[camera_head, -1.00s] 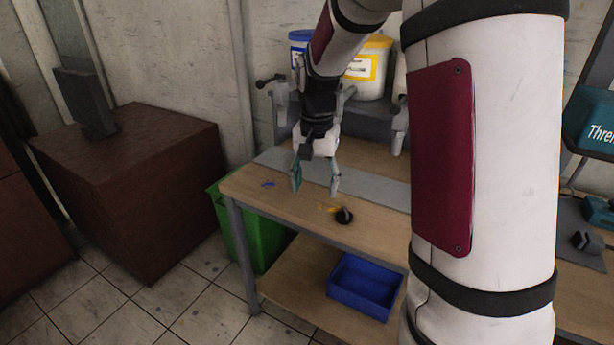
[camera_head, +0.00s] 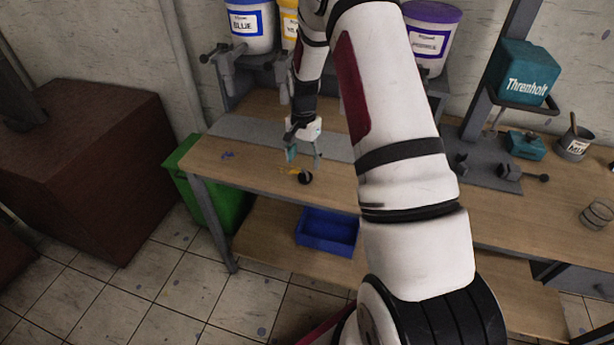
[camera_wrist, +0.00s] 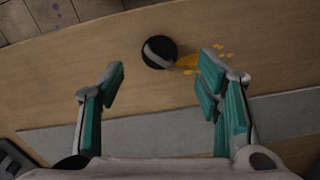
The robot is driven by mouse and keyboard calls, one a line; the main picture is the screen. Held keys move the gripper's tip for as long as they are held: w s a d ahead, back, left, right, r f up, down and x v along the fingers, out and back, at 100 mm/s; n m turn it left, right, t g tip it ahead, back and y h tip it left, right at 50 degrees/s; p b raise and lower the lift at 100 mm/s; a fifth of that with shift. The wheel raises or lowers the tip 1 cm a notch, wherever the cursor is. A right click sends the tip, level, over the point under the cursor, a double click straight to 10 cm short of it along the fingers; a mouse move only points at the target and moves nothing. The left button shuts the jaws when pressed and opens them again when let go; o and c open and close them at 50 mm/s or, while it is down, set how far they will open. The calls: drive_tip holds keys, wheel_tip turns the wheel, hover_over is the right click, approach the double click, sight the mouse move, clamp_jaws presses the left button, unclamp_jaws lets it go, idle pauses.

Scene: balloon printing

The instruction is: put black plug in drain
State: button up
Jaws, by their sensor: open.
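The black plug (camera_head: 305,178) is a small round black piece lying on the wooden table near its front edge. It also shows in the wrist view (camera_wrist: 158,51), with a grey bar across its top. My gripper (camera_head: 303,161) is open and empty above the table, just behind the plug in the head view. In the wrist view my gripper's teal fingers (camera_wrist: 163,75) stand wide apart, with the plug ahead of them and between their lines. I cannot make out a drain for certain. A valve-like fitting (camera_head: 222,55) sits below the blue paint container (camera_head: 250,27).
A yellow spill (camera_head: 291,170) lies beside the plug, and a blue spot (camera_head: 228,155) lies to its left. A blue bin (camera_head: 327,231) is on the lower shelf, and a green bin (camera_head: 209,203) stands by the table. A purple-lidded container (camera_head: 428,37) is at the back.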

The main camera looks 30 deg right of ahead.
sight(303, 179)
drive_tip(key=shift+s+a+f+p, duration=0.1)
drive_tip(key=shift+f+p, duration=0.3)
drive_tip(key=shift+f, duration=1)
drive_tip(key=shift+s+a+f+p, duration=0.1)
drive_tip(key=shift+f+p, duration=0.3)
drive_tip(key=shift+f, duration=1.55)
drive_tip(key=shift+w, duration=0.1)
drive_tip(key=shift+c, duration=0.6)
drive_tip(key=c, duration=1.1)
drive_tip(key=shift+r, duration=0.2)
drive_tip(key=shift+c, duration=0.2)
